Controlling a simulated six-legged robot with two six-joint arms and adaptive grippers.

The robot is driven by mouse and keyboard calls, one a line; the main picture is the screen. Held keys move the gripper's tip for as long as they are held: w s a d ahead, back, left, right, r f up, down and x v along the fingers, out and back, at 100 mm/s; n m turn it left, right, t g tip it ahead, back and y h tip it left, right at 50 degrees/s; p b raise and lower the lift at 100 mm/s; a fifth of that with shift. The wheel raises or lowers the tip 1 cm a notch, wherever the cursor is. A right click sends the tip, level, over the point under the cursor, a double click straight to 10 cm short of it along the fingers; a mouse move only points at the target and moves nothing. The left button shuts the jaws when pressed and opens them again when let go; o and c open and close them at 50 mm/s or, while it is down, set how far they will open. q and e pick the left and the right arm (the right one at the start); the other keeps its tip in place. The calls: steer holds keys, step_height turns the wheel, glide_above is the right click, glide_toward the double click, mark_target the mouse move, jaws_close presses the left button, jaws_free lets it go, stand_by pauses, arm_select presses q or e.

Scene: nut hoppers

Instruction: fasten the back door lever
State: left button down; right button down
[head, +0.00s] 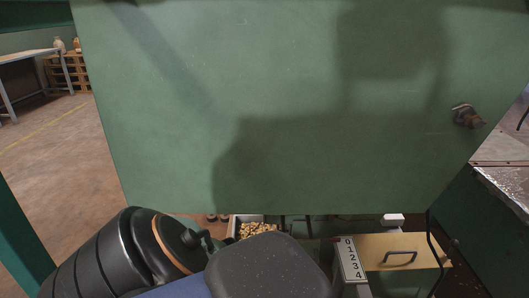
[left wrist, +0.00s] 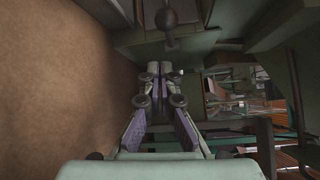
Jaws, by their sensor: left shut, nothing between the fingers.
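A large green panel (head: 270,110) fills most of the head view; it may be the back door. A small dark lever or latch (head: 467,117) with a bright metal edge sits near its right edge. I cannot tell its exact position. In the left wrist view, my left gripper (left wrist: 160,72) is shut, with its purple-padded fingers together and nothing between them. A dark ball knob on a short stem (left wrist: 166,18) hangs just beyond and above the fingertips, apart from them in the picture. My left gripper is hidden in the head view. My right gripper is in neither view.
Below the panel are a bin of nuts (head: 257,229), a yellow box with a handle (head: 405,254) and a numbered scale plate (head: 350,260). A metal-topped bench (head: 505,185) stands at the right. In the left wrist view, a brown surface (left wrist: 55,85) runs close along the left.

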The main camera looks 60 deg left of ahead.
arm_select(q)
steer(key=s+a, duration=0.6)
steer(key=s, duration=0.1)
steer(key=shift+r, duration=0.25)
stand_by(0.6)
